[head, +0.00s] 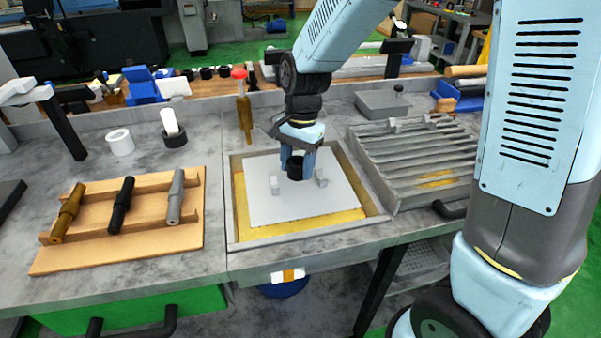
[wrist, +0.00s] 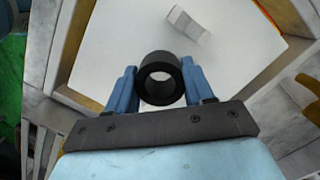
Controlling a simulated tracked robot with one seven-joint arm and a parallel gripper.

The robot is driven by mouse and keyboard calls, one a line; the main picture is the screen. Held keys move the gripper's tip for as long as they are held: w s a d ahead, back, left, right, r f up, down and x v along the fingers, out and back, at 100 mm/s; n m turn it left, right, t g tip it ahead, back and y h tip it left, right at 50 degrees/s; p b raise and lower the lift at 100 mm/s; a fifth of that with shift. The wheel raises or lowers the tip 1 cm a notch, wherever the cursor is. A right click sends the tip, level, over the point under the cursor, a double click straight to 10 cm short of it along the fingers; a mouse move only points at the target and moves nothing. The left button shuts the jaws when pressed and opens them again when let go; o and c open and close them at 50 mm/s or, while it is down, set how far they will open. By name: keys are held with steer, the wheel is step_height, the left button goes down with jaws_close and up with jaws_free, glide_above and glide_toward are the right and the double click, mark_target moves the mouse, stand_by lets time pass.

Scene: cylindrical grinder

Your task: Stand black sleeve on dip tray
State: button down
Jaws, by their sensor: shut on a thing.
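The black sleeve (head: 295,171) is a short, thick ring held between the two blue fingers of my gripper (head: 298,164). In the wrist view the sleeve (wrist: 160,64) shows its open bore, with a finger on each side. The dip tray (head: 236,205) is a square grey-walled tray with a yellow floor and a pale plate (head: 290,208) inside. The gripper and sleeve are over the plate; I cannot tell whether the sleeve touches it.
A wooden rack (head: 120,262) with three shafts lies left of the tray. A white ring (head: 120,142) and a white cylinder in a black ring (head: 175,138) stand behind it. A red-topped bottle (head: 243,105) is behind the tray; a ribbed grey fixture (head: 410,160) is right.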

mark_target(297, 185)
steer(key=shift+f, duration=1.4)
steer(key=shift+c, duration=2.1)
jaws_free()
steer(key=shift+f, duration=0.1)
